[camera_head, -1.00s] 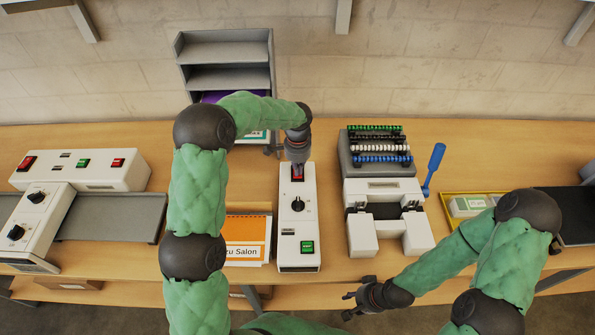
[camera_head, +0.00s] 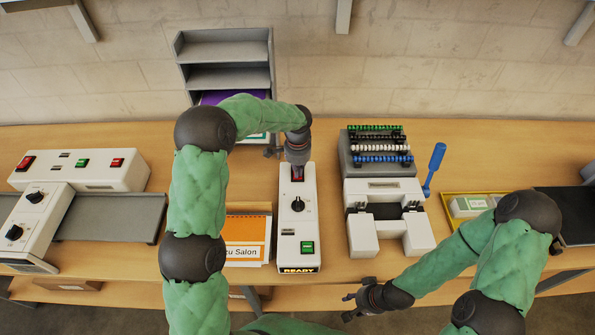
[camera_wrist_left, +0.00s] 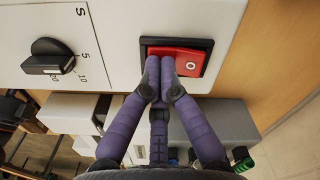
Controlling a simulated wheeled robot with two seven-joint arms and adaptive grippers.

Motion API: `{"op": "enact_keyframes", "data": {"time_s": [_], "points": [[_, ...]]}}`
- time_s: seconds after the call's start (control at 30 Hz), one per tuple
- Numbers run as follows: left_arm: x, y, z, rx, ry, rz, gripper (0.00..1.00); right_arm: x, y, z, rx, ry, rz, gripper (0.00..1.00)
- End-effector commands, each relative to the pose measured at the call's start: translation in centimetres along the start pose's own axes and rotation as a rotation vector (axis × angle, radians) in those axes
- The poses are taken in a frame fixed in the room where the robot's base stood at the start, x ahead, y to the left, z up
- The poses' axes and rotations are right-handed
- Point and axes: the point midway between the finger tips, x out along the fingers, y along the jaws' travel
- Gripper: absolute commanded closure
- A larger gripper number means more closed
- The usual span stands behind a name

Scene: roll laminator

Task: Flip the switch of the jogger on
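The jogger (camera_head: 312,228) is a narrow white box at the middle of the table, with a black knob, a green button and a lit READY sign at its front end. Its red rocker switch (camera_wrist_left: 193,59) fills a black frame in the left wrist view; the half marked O is visible. My left gripper (camera_wrist_left: 164,66) is shut and empty, its fingertips together on the other half of the switch, covering it. In the head view the left gripper (camera_head: 297,163) points down at the jogger's far end. My right gripper (camera_head: 346,304) is open and empty before the table's front edge.
A white machine (camera_head: 384,190) with coloured binding coils and a blue lever stands right of the jogger. Orange-covered sheets (camera_head: 242,238) lie left of it. A laminator (camera_head: 85,170) stands far left, a grey shelf rack (camera_head: 228,48) behind, and a yellow tray (camera_head: 452,199) right.

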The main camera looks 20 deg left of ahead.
Motion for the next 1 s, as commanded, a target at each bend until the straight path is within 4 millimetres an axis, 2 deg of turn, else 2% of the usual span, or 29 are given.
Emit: {"op": "enact_keyframes", "data": {"time_s": [0.17,1.0], "points": [[-0.6,0.0,0.0,0.0,-0.001,0.001,1.0,-0.5,-0.2,0.0,0.0,0.0,0.0,0.6],[-6.5,0.0,0.0,0.0,0.0,0.0,1.0,-3.9,-1.4,0.1,0.0,0.0,0.0,0.6]]}}
